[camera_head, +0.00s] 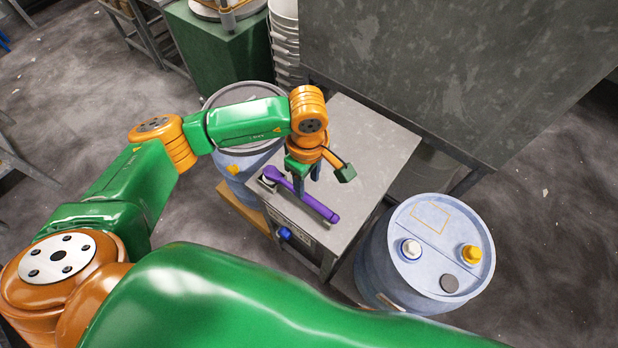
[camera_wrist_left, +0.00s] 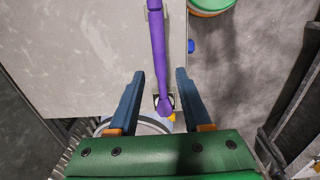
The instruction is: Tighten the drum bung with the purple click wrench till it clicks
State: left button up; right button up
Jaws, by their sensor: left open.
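The purple click wrench (camera_head: 317,206) lies on the grey bench top, its head end (camera_head: 271,175) toward the left edge. My left gripper (camera_head: 306,178) is open above the wrench. In the left wrist view, the wrench (camera_wrist_left: 158,50) runs lengthwise between the spread fingers of the left gripper (camera_wrist_left: 160,74), with a gap on both sides. The blue drum (camera_head: 415,278) stands right of the bench. Its lid carries a white cap (camera_head: 411,249), a yellow cap (camera_head: 471,254) and a dark grey disc (camera_head: 449,283). I cannot tell which is the bung. My right gripper is not in view.
The small grey bench (camera_head: 365,150) has clear space at its back right. A blue knob (camera_head: 285,233) sticks out of its front. Another drum (camera_head: 238,165) stands behind my left arm. A large grey panel (camera_head: 450,65) rises behind, and stacked white pails (camera_head: 286,40) stand at the back.

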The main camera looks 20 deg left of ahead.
aim_at(308, 197)
pick_arm(q)
notch_tip(308, 197, down, 8)
jog(key=b, duration=0.5)
jog(key=shift+r, duration=0.2)
jog(key=shift+c, duration=0.9)
grip_shut()
jog(key=shift+r, duration=0.1)
notch_tip(308, 197, up, 5)
jog(key=p, duration=0.4)
jog(key=shift+r, duration=0.15)
